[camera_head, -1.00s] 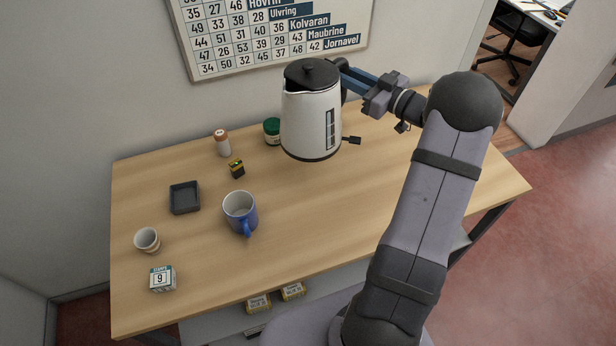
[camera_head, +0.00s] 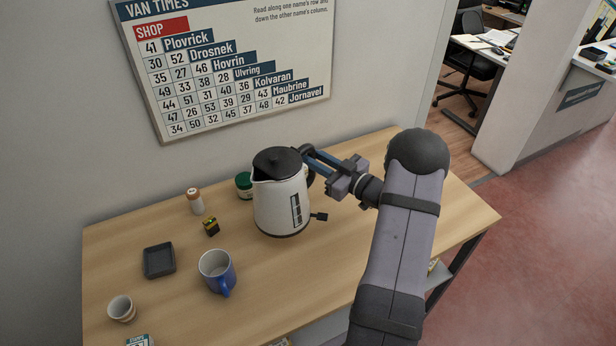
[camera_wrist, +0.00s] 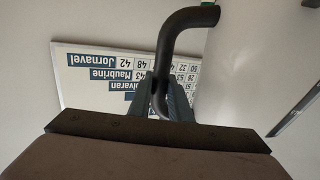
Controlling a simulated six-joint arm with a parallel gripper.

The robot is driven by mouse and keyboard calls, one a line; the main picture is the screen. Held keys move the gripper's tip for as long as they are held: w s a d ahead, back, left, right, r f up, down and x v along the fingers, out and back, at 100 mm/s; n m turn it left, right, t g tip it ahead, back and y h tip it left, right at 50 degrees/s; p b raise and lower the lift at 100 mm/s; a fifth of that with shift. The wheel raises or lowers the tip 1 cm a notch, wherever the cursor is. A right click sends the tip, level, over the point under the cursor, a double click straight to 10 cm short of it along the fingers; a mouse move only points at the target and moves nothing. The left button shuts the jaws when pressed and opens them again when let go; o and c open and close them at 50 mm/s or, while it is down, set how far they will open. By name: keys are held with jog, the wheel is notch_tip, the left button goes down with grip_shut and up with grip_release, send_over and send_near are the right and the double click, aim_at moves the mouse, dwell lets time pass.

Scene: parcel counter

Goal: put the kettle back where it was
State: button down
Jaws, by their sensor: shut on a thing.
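The kettle (camera_head: 280,205) is white with a black lid, a black base rim and a dark level window. It is upright over the back middle of the table. My gripper (camera_head: 312,158) is shut on its black handle from the right. In the wrist view the handle (camera_wrist: 168,45) passes between the gripper fingers (camera_wrist: 160,95), and the pale kettle body fills the right side. A small black tab sticks out at the kettle's lower right. The kettle's base is close to the tabletop (camera_head: 350,255); I cannot tell whether it touches.
A green jar (camera_head: 244,186) stands close behind-left of the kettle. The table right of the kettle is clear.

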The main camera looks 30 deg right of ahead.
aim_at(314, 176)
jog(key=shift+f, duration=0.85)
jog(key=shift+f+p, duration=0.85)
jog(key=shift+f, duration=1.3)
jog(key=shift+f, duration=0.1)
jog(key=c, duration=1.6)
grip_release()
jog(key=shift+c, duration=0.2)
